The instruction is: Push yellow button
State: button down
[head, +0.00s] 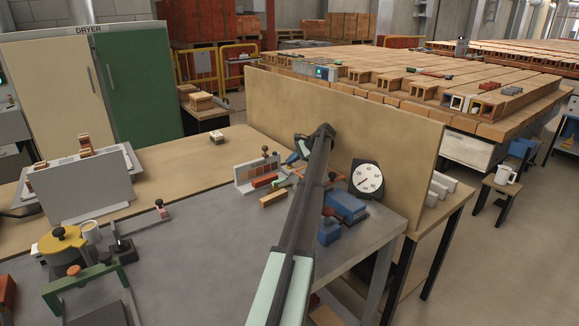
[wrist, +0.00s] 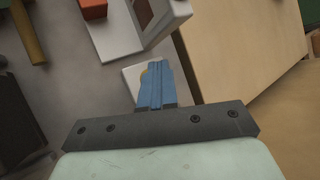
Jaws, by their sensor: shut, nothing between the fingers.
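My gripper (head: 291,158) is over the back of the grey bench, near the tan upright panel. Its blue fingers (wrist: 157,86) are shut and empty in the wrist view. Just beyond and below them is a small pale square block (wrist: 131,77). A bit of a yellow round part, likely the yellow button (wrist: 144,76), shows at the left edge of the fingers. The fingers cover most of it, and I cannot tell whether they touch it. I cannot make out the yellow button in the head view.
A white rack (head: 242,173) with orange bricks stands close beside the gripper; it also shows in the wrist view (wrist: 108,38). The tan panel (head: 345,122) rises behind. A dial gauge (head: 367,180) and blue device (head: 346,207) stand right of my arm.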

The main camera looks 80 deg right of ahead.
aim_at(291, 166)
jog(key=shift+r, duration=3.1)
